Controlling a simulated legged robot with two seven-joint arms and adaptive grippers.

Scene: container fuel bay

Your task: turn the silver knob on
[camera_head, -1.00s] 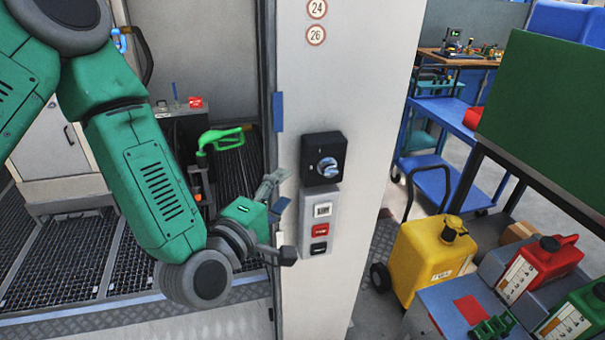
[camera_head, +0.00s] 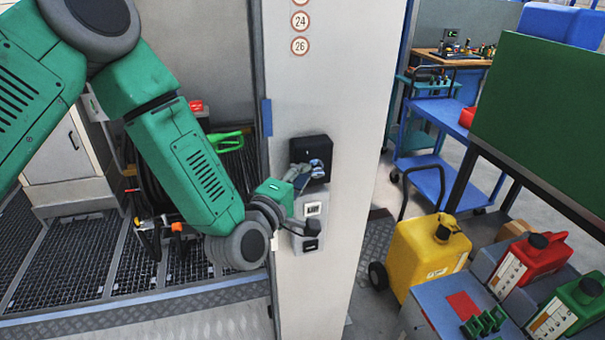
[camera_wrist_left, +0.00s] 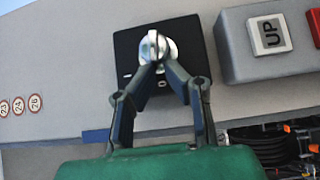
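The silver knob (camera_head: 318,167) sits on a black switch box (camera_head: 312,148) on the light grey post. In the left wrist view, the knob (camera_wrist_left: 153,44) is at the upper middle, its handle pointing roughly up and down in the picture, on the black box (camera_wrist_left: 125,45). My left gripper (camera_head: 306,174) is at the knob. In the left wrist view, its two fingers (camera_wrist_left: 157,68) converge on either side of the handle and look shut on it. The fingers hide part of the knob in the head view. My right gripper is not in view.
A grey button panel with an UP button (camera_wrist_left: 268,33) is just below the black box, partly hidden by my left wrist in the head view. A yellow canister (camera_head: 428,252) and a red canister (camera_head: 530,260) stand at the right. A green nozzle (camera_head: 226,142) is behind my left arm.

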